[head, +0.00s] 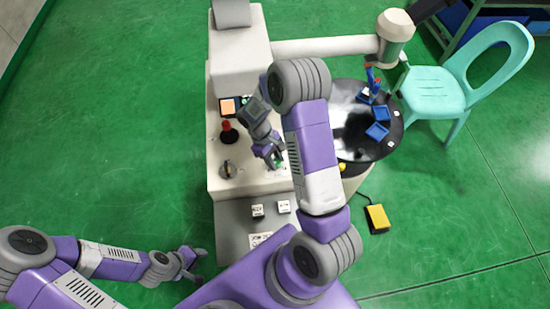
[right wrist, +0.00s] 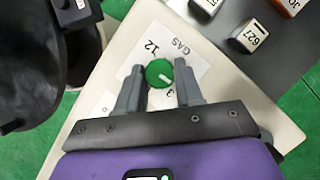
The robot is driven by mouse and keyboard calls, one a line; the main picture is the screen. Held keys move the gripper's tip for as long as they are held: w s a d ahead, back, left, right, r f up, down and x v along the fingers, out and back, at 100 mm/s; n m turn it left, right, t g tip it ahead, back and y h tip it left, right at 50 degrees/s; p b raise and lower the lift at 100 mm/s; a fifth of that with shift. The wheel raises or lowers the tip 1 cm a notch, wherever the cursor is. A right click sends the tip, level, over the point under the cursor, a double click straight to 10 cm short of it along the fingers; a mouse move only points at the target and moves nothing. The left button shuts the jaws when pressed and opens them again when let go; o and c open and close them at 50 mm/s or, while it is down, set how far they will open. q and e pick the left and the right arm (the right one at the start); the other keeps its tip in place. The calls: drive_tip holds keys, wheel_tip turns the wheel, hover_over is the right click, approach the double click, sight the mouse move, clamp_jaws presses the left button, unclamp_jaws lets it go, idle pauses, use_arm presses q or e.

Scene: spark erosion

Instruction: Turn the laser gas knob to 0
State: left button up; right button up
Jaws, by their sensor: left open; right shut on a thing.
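The gas knob (right wrist: 159,73) is a round green dial on a white label (right wrist: 187,62) marked GAS in the right wrist view. A 12 shows above the knob and a 3 below it. A white mark on the knob points down and right, roughly toward the 3. My right gripper (right wrist: 160,88) is shut on the knob, one grey finger at each side. In the head view my right gripper (head: 275,160) is at the right part of the cream machine panel (head: 240,185), largely hiding the knob. My left gripper (head: 192,265) is open and empty over the floor.
White cubes (head: 257,211) stand on the grey ledge. A round table (head: 393,140) holds blue parts, near a turquoise chair (head: 435,95). A yellow pedal (head: 377,217) lies on the floor.

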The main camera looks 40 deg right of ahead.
drive_tip(key=n+h, duration=0.1)
drive_tip(key=n, duration=0.1)
drive_tip(key=n+t, duration=0.1)
drive_tip(key=n, duration=0.2)
drive_tip(key=shift+a+h, duration=0.1)
drive_tip(key=shift+h, duration=0.3)
drive_tip(key=shift+n, duration=0.3)
drive_tip(key=o, duration=1)
drive_tip(key=shift+o, duration=0.2)
drive_tip(key=shift+r, duration=0.1)
drive_tip(key=p+v, duration=0.1)
drive_tip(key=v, duration=0.6)
drive_tip(key=shift+r, duration=0.25)
drive_tip(key=shift+s+a, duration=0.1)
drive_tip(key=shift+a, duration=0.05)
